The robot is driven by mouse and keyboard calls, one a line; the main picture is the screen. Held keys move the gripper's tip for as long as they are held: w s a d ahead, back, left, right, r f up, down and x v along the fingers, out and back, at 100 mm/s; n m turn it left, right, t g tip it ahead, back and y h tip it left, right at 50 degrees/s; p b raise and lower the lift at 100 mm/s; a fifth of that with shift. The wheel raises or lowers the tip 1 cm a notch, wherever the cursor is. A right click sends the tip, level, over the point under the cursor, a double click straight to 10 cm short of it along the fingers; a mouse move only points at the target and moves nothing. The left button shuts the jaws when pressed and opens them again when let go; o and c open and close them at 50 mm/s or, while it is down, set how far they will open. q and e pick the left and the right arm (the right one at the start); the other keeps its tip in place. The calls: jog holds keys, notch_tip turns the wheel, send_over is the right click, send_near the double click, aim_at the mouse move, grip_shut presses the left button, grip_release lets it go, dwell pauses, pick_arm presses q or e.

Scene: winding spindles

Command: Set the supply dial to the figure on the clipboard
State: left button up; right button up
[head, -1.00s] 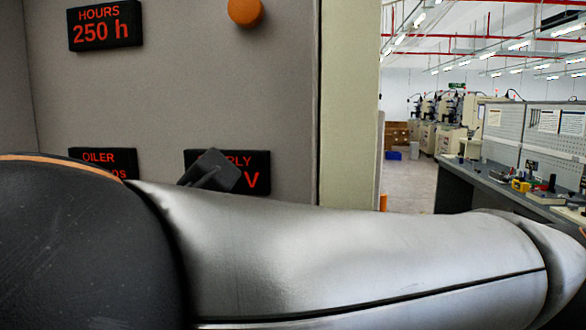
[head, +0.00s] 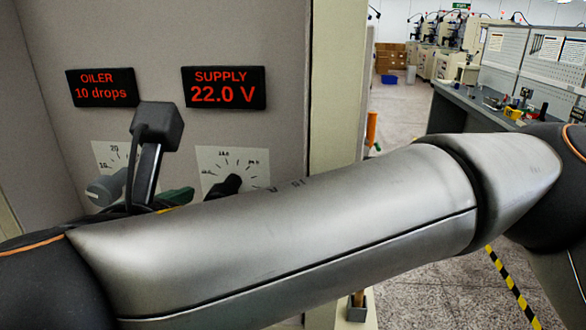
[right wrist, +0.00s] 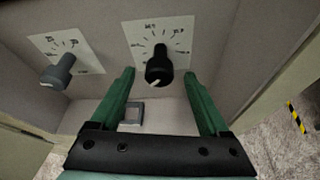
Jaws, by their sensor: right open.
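The supply display (head: 223,88) reads 22.0 V in red in the head view. Below it is the supply dial, a black knob (head: 222,187) on a white scale plate (head: 232,165), partly hidden behind my right arm. In the right wrist view the supply knob (right wrist: 158,68) with its pale pointer mark lies between the green fingertips of my open right gripper (right wrist: 160,74). The fingers are spread wide, clear of the knob's sides; how deep they reach is unclear. A green finger also shows in the head view (head: 175,197). My left gripper and a clipboard are not seen.
The oiler display (head: 102,87) reads 10 drops. Its grey knob (head: 103,190) sits left of the supply dial and also shows in the right wrist view (right wrist: 58,72). A small grey square fitting (right wrist: 132,112) lies below the dials. A workbench (head: 492,112) stands at the right.

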jog(key=shift+x, duration=2.15)
grip_shut()
